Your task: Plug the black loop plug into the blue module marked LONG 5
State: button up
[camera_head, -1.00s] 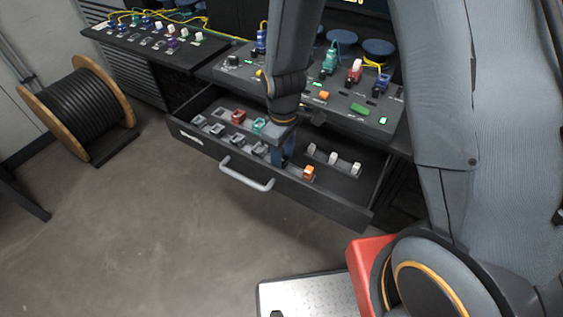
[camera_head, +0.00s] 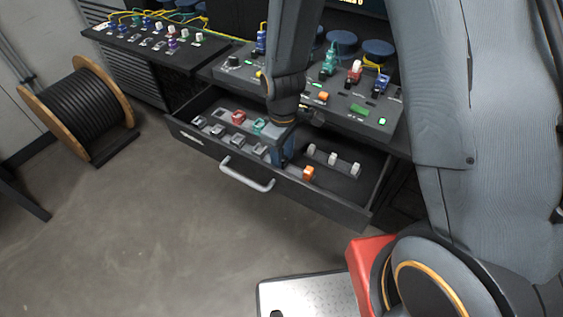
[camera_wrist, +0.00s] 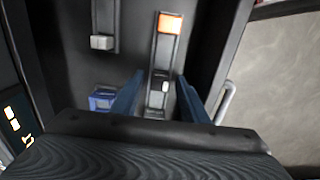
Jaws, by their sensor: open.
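My gripper (camera_head: 282,152) points down into the open drawer, its blue fingers apart. In the wrist view the open fingers (camera_wrist: 158,92) straddle a narrow dark rail. A small white-marked dark piece (camera_wrist: 165,87) sits on that rail between them; I cannot tell if it is the black loop plug. An orange plug (camera_wrist: 169,23) is on the same rail and shows in the head view (camera_head: 309,173). A blue module (camera_wrist: 103,98) lies just left of the left finger. Other blue modules stand on the console (camera_head: 381,82). No LONG 5 marking is readable.
The drawer (camera_head: 320,200) also holds a red piece (camera_head: 238,118), a teal piece (camera_head: 260,125), several grey pieces and white-topped plugs (camera_head: 333,158). The console stands behind it. A cable spool (camera_head: 78,110) is on the floor at left.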

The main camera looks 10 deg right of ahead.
aim_at(283, 158)
dwell(0.3)
grip_shut()
jog(key=shift+r, duration=0.15)
jog(key=shift+r+p, duration=2.55)
jog(key=shift+r, duration=0.35)
